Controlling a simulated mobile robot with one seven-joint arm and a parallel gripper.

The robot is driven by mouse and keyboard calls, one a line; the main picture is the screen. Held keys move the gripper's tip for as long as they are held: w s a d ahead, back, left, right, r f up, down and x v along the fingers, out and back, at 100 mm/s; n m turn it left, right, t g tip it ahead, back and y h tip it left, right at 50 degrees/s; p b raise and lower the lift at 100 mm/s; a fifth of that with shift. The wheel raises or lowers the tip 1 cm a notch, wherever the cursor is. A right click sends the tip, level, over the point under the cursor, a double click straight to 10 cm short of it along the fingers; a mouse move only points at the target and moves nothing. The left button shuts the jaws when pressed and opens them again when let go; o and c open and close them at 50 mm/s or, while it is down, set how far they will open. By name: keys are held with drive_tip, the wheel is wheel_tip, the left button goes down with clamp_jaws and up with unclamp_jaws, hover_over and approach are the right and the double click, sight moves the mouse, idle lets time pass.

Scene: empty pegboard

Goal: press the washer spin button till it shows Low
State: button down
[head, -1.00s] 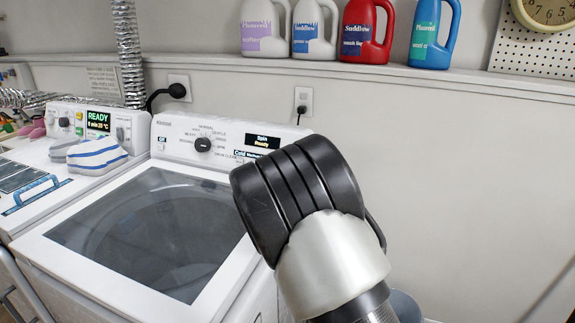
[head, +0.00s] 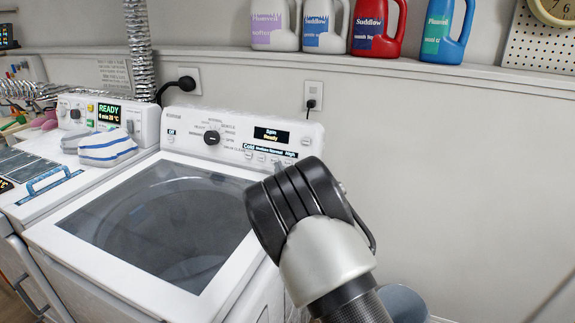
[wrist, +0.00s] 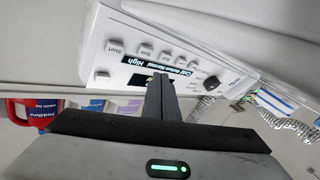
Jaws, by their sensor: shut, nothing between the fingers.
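The white top-load washer (head: 120,215) stands left of centre in the head view, lid shut. The display (head: 271,135) on its back panel appears to read "Spin Ready". The setting strip (head: 270,151) below it seems to read Cold, Medium, Normal, High. In the wrist view the panel is upside down, with a row of buttons including one that looks labelled Spin (wrist: 146,47). My gripper (wrist: 161,82) is shut and empty, pointing at the panel and covering part of the display. Contact with a button cannot be seen.
A dryer (head: 40,190) with a striped cloth (head: 108,148) on top stands at the left. Several detergent bottles, including a red one (head: 378,28), stand on the wall ledge. A plugged outlet (head: 313,96) is behind the washer.

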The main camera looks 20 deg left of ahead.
sight(288, 163)
drive_tip(key=shift+w+d+f+b, duration=0.1)
drive_tip(key=shift+w+f+b, duration=0.35)
drive_tip(key=shift+w+b, duration=0.55)
drive_tip(key=shift+w, duration=0.5)
drive_tip(key=shift+w+f, duration=0.1)
drive_tip(key=shift+f, duration=0.05)
idle(0.8)
drive_tip(key=shift+w+b, duration=0.3)
drive_tip(key=shift+b, duration=0.35)
drive_tip(key=shift+w+d+f+b, duration=0.1)
drive_tip(key=shift+w+f+b, duration=0.05)
drive_tip(key=shift+w+b, duration=0.2)
idle(0.4)
idle(0.3)
drive_tip(key=shift+s+r, duration=0.25)
drive_tip(key=shift+s, duration=0.5)
drive_tip(key=shift+s+b, duration=0.1)
drive_tip(key=shift+b, duration=0.2)
